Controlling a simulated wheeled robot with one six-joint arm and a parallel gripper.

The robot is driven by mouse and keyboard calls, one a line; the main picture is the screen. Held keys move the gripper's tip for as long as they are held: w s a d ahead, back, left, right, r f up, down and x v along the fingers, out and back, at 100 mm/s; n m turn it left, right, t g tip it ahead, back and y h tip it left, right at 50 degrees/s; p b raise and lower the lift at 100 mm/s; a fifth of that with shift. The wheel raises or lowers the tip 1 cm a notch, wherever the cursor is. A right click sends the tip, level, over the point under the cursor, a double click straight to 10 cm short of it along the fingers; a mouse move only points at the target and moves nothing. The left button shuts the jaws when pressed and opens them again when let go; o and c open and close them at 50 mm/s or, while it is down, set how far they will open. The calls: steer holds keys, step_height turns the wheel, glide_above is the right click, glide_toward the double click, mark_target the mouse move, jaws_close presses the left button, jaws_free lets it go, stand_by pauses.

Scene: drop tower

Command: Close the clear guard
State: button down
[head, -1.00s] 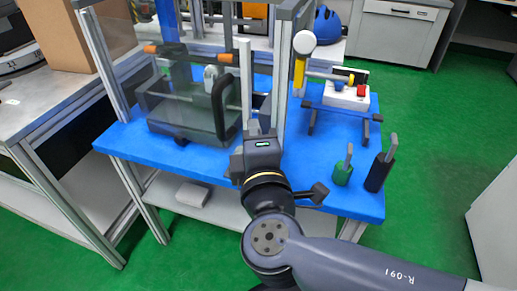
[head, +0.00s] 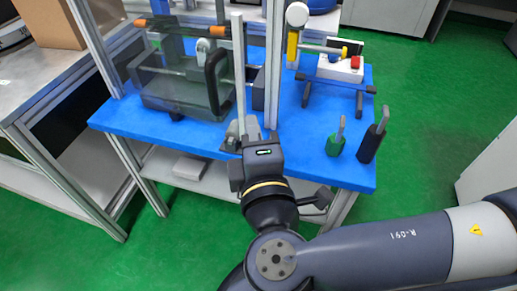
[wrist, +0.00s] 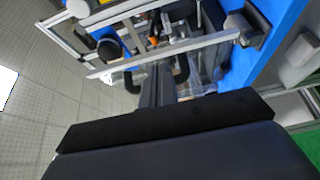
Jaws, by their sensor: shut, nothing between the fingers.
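The clear guard (head: 175,92) is a see-through smoky box on the left of the blue table, with a black loop handle (head: 216,82) at its right front corner. I cannot tell whether it is fully shut against the frame. My gripper (head: 243,138) is at the table's front edge, right of and nearer than the guard, apart from the handle. In the wrist view my gripper's fingers (wrist: 157,85) are together and empty, pointing toward the rig. Dark curved parts show beside the fingers there; I cannot tell which is the guard handle.
A pale upright post (head: 239,70) stands just beyond my gripper, between it and the guard's right side. A metal frame column (head: 273,70) is to its right. A control box with a red button (head: 340,67), a green holder (head: 336,140) and a black holder (head: 373,138) stand on the right.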

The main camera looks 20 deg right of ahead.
steer(key=shift+s+a+p, duration=0.15)
steer(key=shift+s+p, duration=0.05)
steer(key=shift+s, duration=1)
steer(key=shift+s+a+p, duration=0.1)
steer(key=shift+s+p, duration=0.1)
steer(key=shift+s, duration=0.95)
